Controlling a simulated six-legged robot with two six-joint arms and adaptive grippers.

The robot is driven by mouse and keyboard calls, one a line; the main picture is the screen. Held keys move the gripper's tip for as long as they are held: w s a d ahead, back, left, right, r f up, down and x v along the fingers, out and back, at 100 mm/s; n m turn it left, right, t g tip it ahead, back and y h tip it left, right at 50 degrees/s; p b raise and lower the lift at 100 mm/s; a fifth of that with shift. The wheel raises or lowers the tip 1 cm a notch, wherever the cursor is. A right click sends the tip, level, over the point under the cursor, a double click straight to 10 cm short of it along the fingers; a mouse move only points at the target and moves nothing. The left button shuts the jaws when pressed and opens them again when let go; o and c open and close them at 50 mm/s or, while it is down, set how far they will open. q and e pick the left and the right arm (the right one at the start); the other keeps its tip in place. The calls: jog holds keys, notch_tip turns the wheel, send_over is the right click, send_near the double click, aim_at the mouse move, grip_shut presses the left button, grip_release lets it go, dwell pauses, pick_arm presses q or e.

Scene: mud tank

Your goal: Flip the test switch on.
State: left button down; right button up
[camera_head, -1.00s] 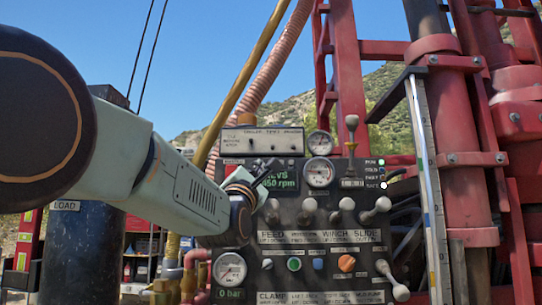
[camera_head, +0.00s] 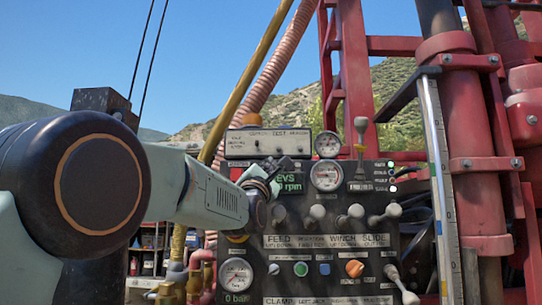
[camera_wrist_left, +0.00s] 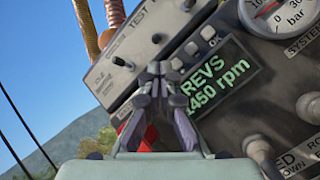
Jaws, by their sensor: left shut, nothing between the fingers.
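The pale test box (camera_head: 290,145) sits on top of the black control panel, with small dark toggles on its face. In the left wrist view the box (camera_wrist_left: 140,45) is tilted, with "TEST" lettering, a toggle (camera_wrist_left: 118,62) beside the left label and another toggle (camera_wrist_left: 187,5) near the top edge. I cannot tell which way they are thrown. My left gripper (camera_head: 272,167) is just below the box, in front of the green display. In the left wrist view its fingertips (camera_wrist_left: 157,70) are together and empty, overlapping the box's lower edge; contact cannot be told. My right gripper is out of view.
The green REVS display (camera_wrist_left: 215,80) reads 1450 rpm, partly hidden by my gripper in the head view. Round gauges (camera_head: 326,177), several grey levers (camera_head: 350,213) and coloured knobs (camera_head: 354,268) crowd the panel. A red mast (camera_head: 470,140) stands at right; hoses (camera_head: 262,85) rise behind.

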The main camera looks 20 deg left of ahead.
aim_at(279, 149)
pick_arm(q)
jog(key=shift+w+a+r, duration=0.15)
jog(key=shift+w+r, duration=0.3)
jog(key=shift+w, duration=0.1)
jog(key=shift+w+r+p, duration=0.2)
jog(key=shift+r+p, duration=0.05)
jog(key=shift+p, duration=0.2)
jog(key=shift+s+d+r, duration=0.15)
jog(key=shift+d+r, duration=0.1)
jog(key=shift+r, duration=0.35)
jog(key=shift+p, duration=0.3)
